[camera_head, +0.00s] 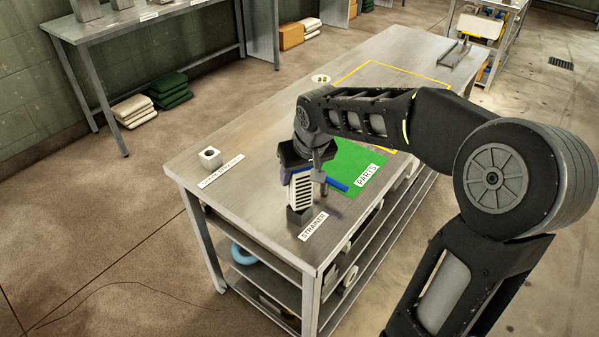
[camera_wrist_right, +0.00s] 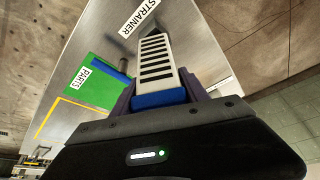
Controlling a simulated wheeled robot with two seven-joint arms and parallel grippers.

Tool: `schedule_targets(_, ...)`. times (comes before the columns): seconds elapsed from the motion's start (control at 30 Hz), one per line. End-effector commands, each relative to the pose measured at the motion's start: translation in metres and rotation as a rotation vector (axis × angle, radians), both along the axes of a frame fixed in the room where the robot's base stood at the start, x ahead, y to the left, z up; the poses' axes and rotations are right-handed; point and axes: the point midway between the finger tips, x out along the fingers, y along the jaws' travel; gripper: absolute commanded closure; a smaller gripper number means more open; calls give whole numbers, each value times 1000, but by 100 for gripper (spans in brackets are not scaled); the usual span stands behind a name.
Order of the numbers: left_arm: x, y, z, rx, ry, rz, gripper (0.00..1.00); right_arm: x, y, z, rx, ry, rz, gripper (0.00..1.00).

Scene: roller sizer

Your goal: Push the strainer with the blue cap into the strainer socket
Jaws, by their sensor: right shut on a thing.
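The strainer (camera_head: 301,190) has a white slatted body and is held roughly upright in my right gripper (camera_head: 303,176) at the near end of the table. In the right wrist view, the strainer's slatted body (camera_wrist_right: 157,62) and its blue cap (camera_wrist_right: 160,99) lie between the two fingers of my right gripper (camera_wrist_right: 160,86), which is shut on it. My left gripper is not in view.
A green PARTS mat (camera_head: 358,160) lies behind my right gripper, with a blue bar (camera_head: 337,184) at its edge. A white block with a round hole (camera_head: 210,156) stands at the table's left corner. The steel tabletop (camera_head: 250,145) between is clear.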

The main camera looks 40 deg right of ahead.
Motion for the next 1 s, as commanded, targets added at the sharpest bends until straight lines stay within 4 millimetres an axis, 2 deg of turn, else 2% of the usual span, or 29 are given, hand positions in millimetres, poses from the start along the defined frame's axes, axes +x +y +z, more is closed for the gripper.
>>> schedule_targets(0.47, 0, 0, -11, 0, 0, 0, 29, 0, 0, -12, 0, -1, 0, 97)
schedule_targets(0.5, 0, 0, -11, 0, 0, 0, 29, 0, 0, -12, 0, -1, 0, 46)
schedule_targets(0.8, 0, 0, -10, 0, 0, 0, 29, 0, 0, -11, 0, -1, 0, 22)
schedule_targets(1.0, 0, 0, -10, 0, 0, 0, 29, 0, 0, -12, 0, 1, 0, 22)
